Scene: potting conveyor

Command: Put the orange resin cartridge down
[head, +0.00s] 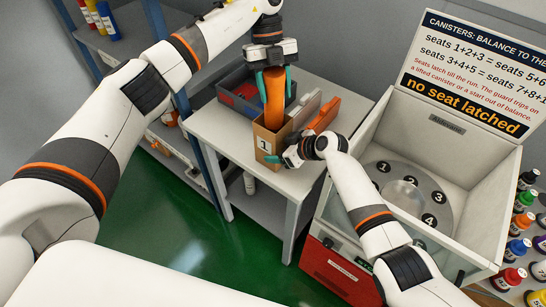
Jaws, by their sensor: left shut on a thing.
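The orange resin cartridge (273,113) is upright, and my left gripper (275,92) is shut on its upper part with teal fingers on both sides. The cartridge's lower end is at the open top of a brown box (266,148) marked "1"; the box wall hides its bottom, so I cannot tell whether it rests on anything. My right gripper (291,157) is low beside the box's right front side, with teal fingertips close to it. I cannot tell whether it touches the box or is open.
The box stands on a white table (213,128). A dark bin (232,85) is behind it; a grey piece (303,108) and an orange piece (325,115) are to its right. A machine with numbered seats (440,170) stands right, with several bottles (521,222) beyond.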

